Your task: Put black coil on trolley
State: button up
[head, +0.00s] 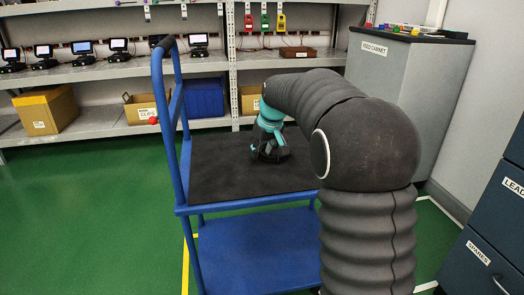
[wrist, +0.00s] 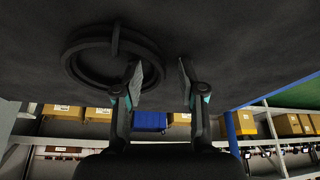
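The black coil (wrist: 84,66) is a ring with a tie across one side. In the wrist view, which is upside down, it lies flat on the dark top deck of the trolley. The blue-framed trolley (head: 222,206) stands in front of me in the head view, with a black mat on its upper deck. My gripper (wrist: 167,75) is low over that deck, its two fingers apart with an empty gap between them. One finger overlaps the coil's edge in the wrist view; I cannot tell whether it touches. In the head view my gripper (head: 268,152) mostly hides the coil.
Shelves (head: 105,74) with small screens, boxes and a blue bin (head: 204,98) stand behind the trolley. A grey cabinet (head: 400,90) is at the back right, and dark drawers (head: 490,235) are at the right edge. Green floor (head: 80,220) is clear at left.

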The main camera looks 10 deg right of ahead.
jog(key=p+v, duration=0.2)
jog(key=v, duration=0.9)
jog(key=s+r, duration=0.2)
jog(key=s, duration=0.9)
jog(key=s+f+m, duration=0.1)
jog(key=s+f, duration=0.2)
jog(key=s, duration=0.5)
jog(key=s+f+m+t, duration=0.1)
jog(key=s+f, duration=0.3)
jog(key=s, duration=0.4)
jog(key=s+f+m+h, duration=0.1)
jog(key=s+f, duration=0.3)
jog(key=s, duration=0.4)
jog(key=shift+s+a+f, duration=0.25)
jog(key=shift+a, duration=0.1)
notch_tip(320, 180, up, 5)
jog(key=p, duration=0.5)
jog(key=shift+r, duration=0.25)
